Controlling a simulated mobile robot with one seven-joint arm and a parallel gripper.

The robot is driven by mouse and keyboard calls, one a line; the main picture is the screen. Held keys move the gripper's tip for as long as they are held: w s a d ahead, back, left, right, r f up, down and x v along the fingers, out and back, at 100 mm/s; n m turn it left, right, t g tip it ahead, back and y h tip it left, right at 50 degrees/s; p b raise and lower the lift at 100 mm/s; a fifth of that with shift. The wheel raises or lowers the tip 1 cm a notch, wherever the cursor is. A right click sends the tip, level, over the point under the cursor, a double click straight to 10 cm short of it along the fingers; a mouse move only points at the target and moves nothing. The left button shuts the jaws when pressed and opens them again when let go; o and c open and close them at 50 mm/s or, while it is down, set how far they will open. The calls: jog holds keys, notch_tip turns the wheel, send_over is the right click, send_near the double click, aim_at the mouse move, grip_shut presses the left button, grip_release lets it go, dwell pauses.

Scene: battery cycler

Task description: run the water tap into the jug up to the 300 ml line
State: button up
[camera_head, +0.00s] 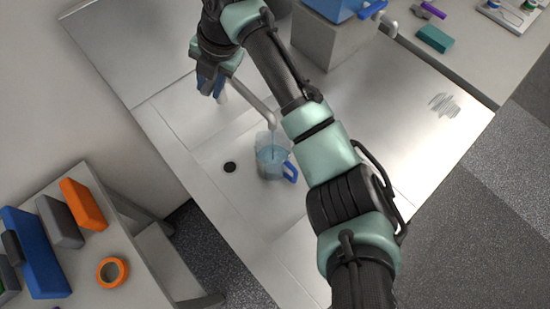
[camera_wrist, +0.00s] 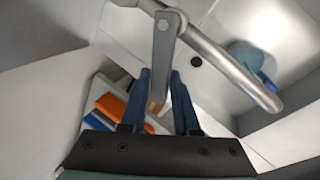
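A clear jug (camera_head: 268,158) with a blue handle (camera_head: 291,173) stands in the metal sink under the tap spout (camera_head: 262,107). A thin bluish stream appears to fall from the spout into it, and the jug looks bluish inside. Its marks and water level are too small to read. The jug (camera_wrist: 246,56) is partly hidden behind the spout (camera_wrist: 225,62) in the wrist view. My gripper (camera_head: 218,88) is at the tap. In the wrist view its two blue fingers (camera_wrist: 161,75) stand either side of the grey tap lever (camera_wrist: 164,45); whether they grip it is unclear.
A drain hole (camera_head: 230,167) lies left of the jug in the sink. A table at lower left holds an orange ring (camera_head: 112,272) and orange, grey and blue blocks. A grey box (camera_head: 330,42) with a blue item stands behind. The metal counter at right is mostly clear.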

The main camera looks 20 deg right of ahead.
dwell(0.4)
jog(key=m+p, duration=0.1)
jog(key=w+a+m+h, duration=0.1)
jog(key=m, duration=0.1)
jog(key=w+m+t+p, duration=0.1)
jog(key=m, duration=0.1)
jog(key=shift+w+a+p, duration=0.25)
jog(key=shift+a+p, duration=0.05)
jog(key=shift+a, duration=0.1)
jog(key=shift+w, duration=0.1)
jog(key=shift+o, duration=1.2)
jog(key=p+v, duration=0.3)
jog(key=v, duration=0.1)
jog(key=p+v, duration=0.4)
jog(key=shift+w+a, duration=0.1)
jog(key=shift+a, duration=0.15)
jog(key=shift+w+a, duration=0.1)
